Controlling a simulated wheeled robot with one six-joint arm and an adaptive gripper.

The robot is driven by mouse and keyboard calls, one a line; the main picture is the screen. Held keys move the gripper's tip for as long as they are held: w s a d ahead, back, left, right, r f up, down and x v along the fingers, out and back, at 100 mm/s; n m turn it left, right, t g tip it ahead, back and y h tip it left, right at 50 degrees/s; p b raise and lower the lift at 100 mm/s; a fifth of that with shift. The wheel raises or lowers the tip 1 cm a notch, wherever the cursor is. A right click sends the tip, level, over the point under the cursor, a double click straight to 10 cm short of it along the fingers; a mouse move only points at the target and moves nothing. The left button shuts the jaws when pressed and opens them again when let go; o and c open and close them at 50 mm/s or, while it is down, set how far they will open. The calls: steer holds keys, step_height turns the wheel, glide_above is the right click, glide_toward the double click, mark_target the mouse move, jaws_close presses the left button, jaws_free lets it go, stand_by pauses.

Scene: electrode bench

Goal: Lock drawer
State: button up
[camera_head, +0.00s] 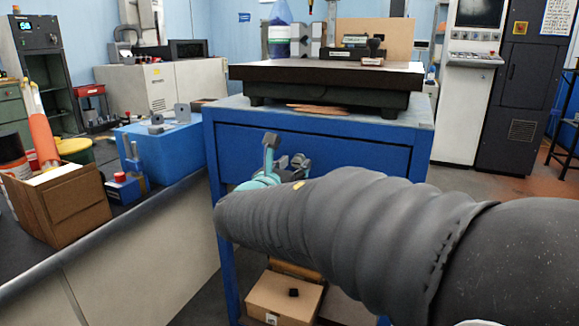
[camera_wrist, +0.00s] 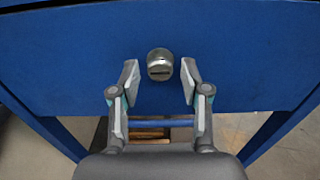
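A blue drawer front (camera_head: 330,148) sits under the top of the blue workbench. It fills most of the wrist view (camera_wrist: 70,60). A round silver lock (camera_wrist: 160,64) with a dark horizontal slot is set in the drawer front. In the wrist view my gripper (camera_wrist: 160,78) is open, with one finger on each side of the lock and a gap on both sides. In the head view my gripper (camera_head: 275,160) is in front of the drawer, and my arm hides the lock and the drawer's lower right part. The drawer looks closed.
A dark surface plate (camera_head: 320,72) rests on the blue bench (camera_head: 222,108). At left, a grey bench (camera_head: 150,225) holds an open cardboard box (camera_head: 75,212) and a blue block (camera_head: 160,150). A cardboard box (camera_head: 283,297) lies under the blue bench.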

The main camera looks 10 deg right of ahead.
jaws_close()
